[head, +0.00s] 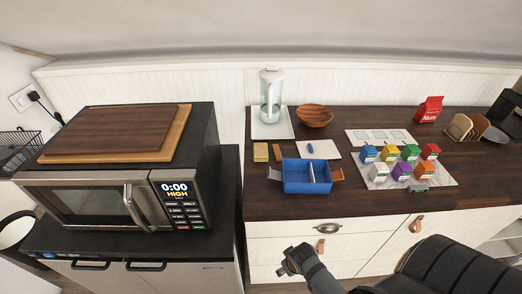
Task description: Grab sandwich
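No sandwich can be made out for certain. A small tan block (261,151) that may be bread or a sandwich lies on the dark wooden counter, left of centre. A thinner brown piece (277,153) is beside it. Brown bread-like slices (460,127) stand upright at the right of the counter. My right gripper (288,262) is low in front of the drawers, below the counter edge and apart from all these things. Its fingers are too small and dark to tell open from shut. My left gripper is not in view.
A blue two-part box (307,188) with open side flaps stands near the counter's front edge. Several coloured cartons stand on a light tray (445,181) to its right. A glass press (270,95) and wooden bowl (314,116) are behind. A microwave (90,205) is at left.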

